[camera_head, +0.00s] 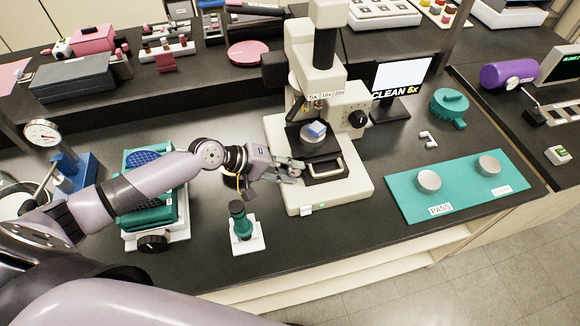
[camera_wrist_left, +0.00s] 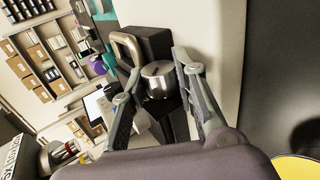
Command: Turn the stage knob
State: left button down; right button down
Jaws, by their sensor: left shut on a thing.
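The stage knob (camera_wrist_left: 159,76) is a short silver metal cylinder on the side of the dark stage block, seen in the left wrist view. My left gripper (camera_wrist_left: 155,88) has one finger on each side of it and is shut on it. In the head view my left gripper (camera_head: 294,169) is at the left side of the stage (camera_head: 325,176) and hides most of the knob. The stage belongs to a cream profiler (camera_head: 297,199) and carries a blue sample (camera_head: 316,129) on a round silver plate. A pale handle shows on the stage front. My right gripper is not in view.
A green bottle-like item (camera_head: 240,221) on a white base stands just below my left wrist. A teal instrument (camera_head: 153,217) lies under my left forearm. Right of the profiler are a monitor (camera_head: 402,77) and a teal mat (camera_head: 457,197) with two silver discs.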

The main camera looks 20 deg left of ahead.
pick_arm(q)
jog(key=c, duration=1.5)
grip_release()
jog(key=shift+c, duration=0.2)
jog(key=v, duration=1.2)
jog(key=shift+o, duration=0.3)
jog(key=shift+f, duration=0.1)
